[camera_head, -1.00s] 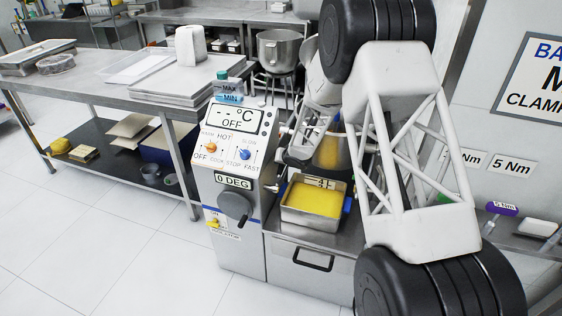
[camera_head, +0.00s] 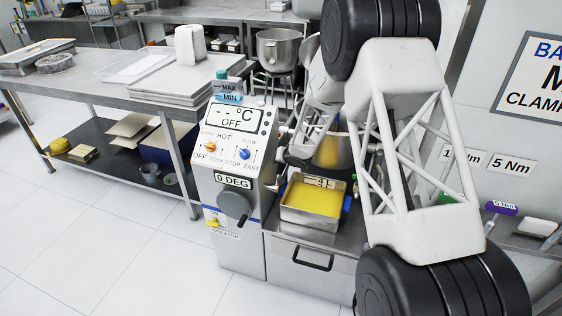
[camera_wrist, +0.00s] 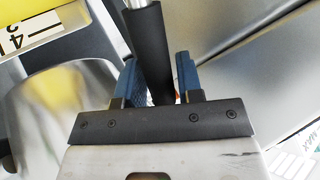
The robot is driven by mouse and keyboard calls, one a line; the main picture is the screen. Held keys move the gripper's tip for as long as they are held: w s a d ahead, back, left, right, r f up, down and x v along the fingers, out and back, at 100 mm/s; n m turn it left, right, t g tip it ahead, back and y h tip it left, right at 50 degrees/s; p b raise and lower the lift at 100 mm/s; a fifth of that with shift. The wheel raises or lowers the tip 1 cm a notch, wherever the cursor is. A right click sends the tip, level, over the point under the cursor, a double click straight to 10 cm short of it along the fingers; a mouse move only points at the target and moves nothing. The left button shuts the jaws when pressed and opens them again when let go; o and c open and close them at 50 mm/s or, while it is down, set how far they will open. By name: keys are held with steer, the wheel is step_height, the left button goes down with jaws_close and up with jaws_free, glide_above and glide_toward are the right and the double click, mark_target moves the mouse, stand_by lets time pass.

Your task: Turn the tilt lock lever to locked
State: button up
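In the wrist view a black-sleeved lever handle (camera_wrist: 150,45) with a bare metal shaft above it runs down between the two blue fingers of my gripper (camera_wrist: 158,80). It appears to be the tilt lock lever. The handle lies close to the left finger, and a thin gap seems to show beside the right finger. Whether the fingers press on it cannot be told. In the head view my white arm covers much of the mixer's right side, and the lever cannot be made out there. The mixer's front panel (camera_head: 237,140) shows "OFF" and "0 DEG".
A steel pan of yellow contents (camera_head: 312,205) sits on the mixer's base in front of the bowl. A dark crank knob (camera_head: 235,205) is on the front panel. A steel table (camera_head: 110,80) stands at left. A purple-handled tool (camera_head: 500,207) lies on the right shelf.

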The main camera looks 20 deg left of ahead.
steer(key=v, duration=0.6)
steer(key=shift+s+d+r, duration=0.2)
steer(key=shift+s+r, duration=0.05)
stand_by(0.5)
steer(key=s+d+r+m+t+h, duration=0.1)
steer(key=s+d+r+t+h, duration=0.15)
steer(key=d+r, duration=1.2)
steer(key=s+d+r+m+h, duration=0.1)
steer(key=s+d+r+h, duration=0.1)
steer(key=s+d+r, duration=0.45)
steer(key=s+d+r+m+h, duration=0.1)
steer(key=s+d+r+h, duration=0.2)
steer(key=d, duration=0.6)
steer(key=s+d+r+g, duration=0.2)
steer(key=s+d+r, duration=0.2)
steer(key=s+d, duration=0.45)
steer(key=s+d+r+g, duration=0.1)
steer(key=s+d+g, duration=0.1)
steer(key=s, duration=1.3)
steer(key=s+d+g, duration=0.2)
steer(key=s+d, duration=0.2)
steer(key=s, duration=1.1)
steer(key=shift+s+d+r, duration=0.25)
steer(key=shift+s+r, duration=0.1)
